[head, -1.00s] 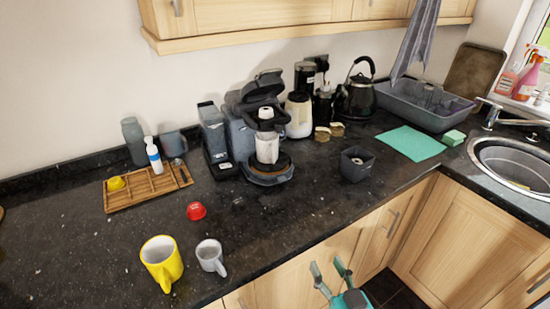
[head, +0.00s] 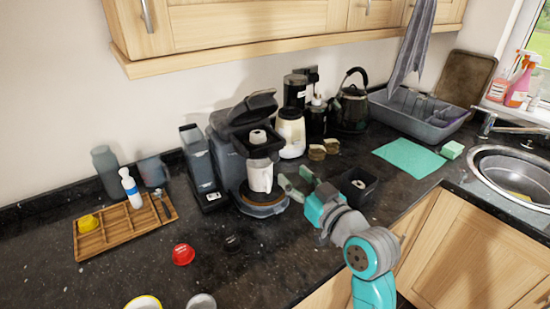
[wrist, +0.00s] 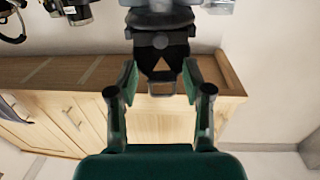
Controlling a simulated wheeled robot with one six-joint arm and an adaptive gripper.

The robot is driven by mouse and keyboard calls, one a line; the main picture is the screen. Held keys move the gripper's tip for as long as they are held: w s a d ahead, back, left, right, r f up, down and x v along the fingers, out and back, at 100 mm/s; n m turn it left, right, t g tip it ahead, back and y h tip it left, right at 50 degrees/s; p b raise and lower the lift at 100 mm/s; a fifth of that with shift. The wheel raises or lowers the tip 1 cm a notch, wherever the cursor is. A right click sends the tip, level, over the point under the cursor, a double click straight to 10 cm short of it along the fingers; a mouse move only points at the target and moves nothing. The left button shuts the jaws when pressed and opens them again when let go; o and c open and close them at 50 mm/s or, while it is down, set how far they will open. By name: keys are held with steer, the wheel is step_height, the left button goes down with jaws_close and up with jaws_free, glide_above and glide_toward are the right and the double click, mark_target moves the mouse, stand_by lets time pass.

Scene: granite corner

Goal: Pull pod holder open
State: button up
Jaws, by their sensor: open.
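The dark coffee machine (head: 228,150) stands on the counter with its lid (head: 250,108) raised. Its black pod holder (head: 256,148) sits under the lid, with a white round piece on it. A white mug (head: 260,178) stands on the drip tray below. My gripper (head: 294,184) is open and empty to the right of the mug, its fingers towards the machine. In the wrist view, which looks upside down, a dark machine part with a loop-like end (wrist: 160,82) shows between the open fingers (wrist: 160,100). I cannot tell whether anything touches.
A dark square bin (head: 359,190) is close to my wrist. Brown cups (head: 318,152), a cream canister (head: 291,134) and a kettle (head: 352,105) stand behind. A red pod (head: 183,254) and a wooden tray (head: 118,236) are left. The wall cabinet (head: 240,35) hangs above.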

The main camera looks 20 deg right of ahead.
mark_target(275, 159)
steer(key=x, duration=0.9)
steer(key=shift+s, duration=0.1)
jaws_close()
